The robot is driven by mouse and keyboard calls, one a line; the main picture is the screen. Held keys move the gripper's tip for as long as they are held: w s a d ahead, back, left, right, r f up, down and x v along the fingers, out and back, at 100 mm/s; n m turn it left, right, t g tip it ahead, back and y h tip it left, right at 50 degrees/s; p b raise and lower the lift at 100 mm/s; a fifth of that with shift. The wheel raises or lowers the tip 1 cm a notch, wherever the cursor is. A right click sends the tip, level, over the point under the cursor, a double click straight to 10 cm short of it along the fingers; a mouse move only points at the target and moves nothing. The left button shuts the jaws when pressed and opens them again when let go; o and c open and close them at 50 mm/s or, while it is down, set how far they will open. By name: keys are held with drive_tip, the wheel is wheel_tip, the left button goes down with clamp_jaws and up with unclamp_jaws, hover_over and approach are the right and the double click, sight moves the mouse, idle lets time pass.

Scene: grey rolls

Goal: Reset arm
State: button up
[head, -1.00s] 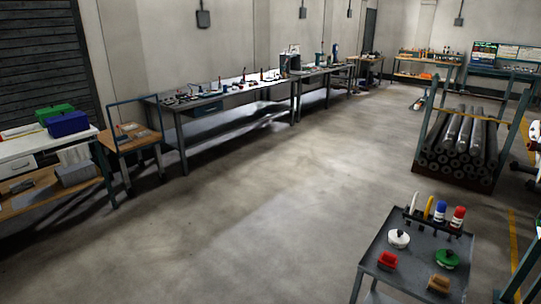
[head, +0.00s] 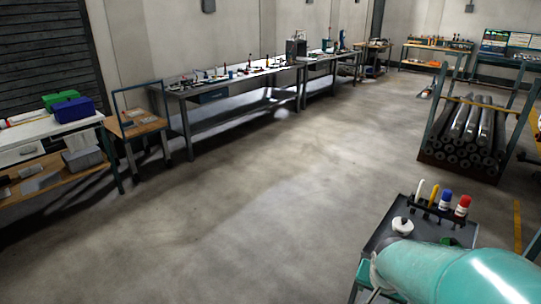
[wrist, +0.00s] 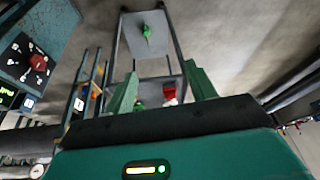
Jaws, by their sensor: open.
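My gripper (wrist: 162,85) shows in the wrist view with its two green fingers spread apart. Nothing is held between them. Beyond the fingers are a grey surface with a green item (wrist: 146,31) on it and a red item (wrist: 170,95). My teal arm crosses the lower right of the head view, in front of a grey cart (head: 385,236). A white item with a dark top (head: 402,226) stands on the cart. White, yellow, blue (head: 445,199) and red (head: 463,206) items stand in a rack along its back. My arm hides most of the cart's front; my gripper cannot be made out there.
Workbenches (head: 235,78) with tools line the back wall. A shelf with a blue box (head: 73,109) and a green box stands at the left. A rack of grey rolls (head: 470,135) stands behind the cart. The middle floor is clear.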

drive_tip(key=s+a+r+n+t+y, duration=0.1)
drive_tip(key=s+a+r+n, duration=0.2)
drive_tip(key=r, duration=0.4)
drive_tip(key=s+a+r+n, duration=0.3)
drive_tip(key=s+a+r, duration=0.3)
drive_tip(key=s+r, duration=0.1)
drive_tip(key=shift+t+y, duration=0.4)
